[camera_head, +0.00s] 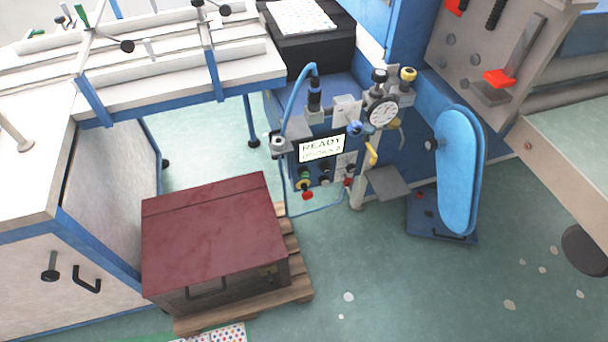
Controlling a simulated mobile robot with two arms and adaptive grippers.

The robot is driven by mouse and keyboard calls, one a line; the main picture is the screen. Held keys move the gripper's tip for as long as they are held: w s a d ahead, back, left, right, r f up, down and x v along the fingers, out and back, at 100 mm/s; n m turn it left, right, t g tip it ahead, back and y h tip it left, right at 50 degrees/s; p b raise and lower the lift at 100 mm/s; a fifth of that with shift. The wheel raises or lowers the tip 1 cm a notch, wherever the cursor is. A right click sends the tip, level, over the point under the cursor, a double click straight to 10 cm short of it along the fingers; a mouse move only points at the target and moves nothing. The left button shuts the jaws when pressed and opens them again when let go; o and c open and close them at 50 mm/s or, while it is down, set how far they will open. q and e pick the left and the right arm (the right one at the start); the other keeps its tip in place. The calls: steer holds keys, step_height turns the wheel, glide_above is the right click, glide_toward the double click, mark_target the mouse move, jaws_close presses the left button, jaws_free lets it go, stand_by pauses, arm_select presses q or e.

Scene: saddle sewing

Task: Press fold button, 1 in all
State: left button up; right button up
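A control panel with a lit screen (322,147) reading "READY" is on the front of a blue machine at the centre. A second line on the screen is too small to read surely. Below the screen are small controls: a green and yellow one (303,183), a red knob (307,195), dark knobs (325,180) and another red one (349,182). I cannot tell which is the fold button, as no label is readable. Neither of my grippers is in view, and nothing is touching the panel.
A dark red chest (213,232) on a wooden pallet (300,285) stands at lower left of the panel. A gauge (382,113), a grey plate (388,184) and a blue oval pad (459,170) are to the right. A white bench (30,150) is left. Green floor (400,290) is open in front.

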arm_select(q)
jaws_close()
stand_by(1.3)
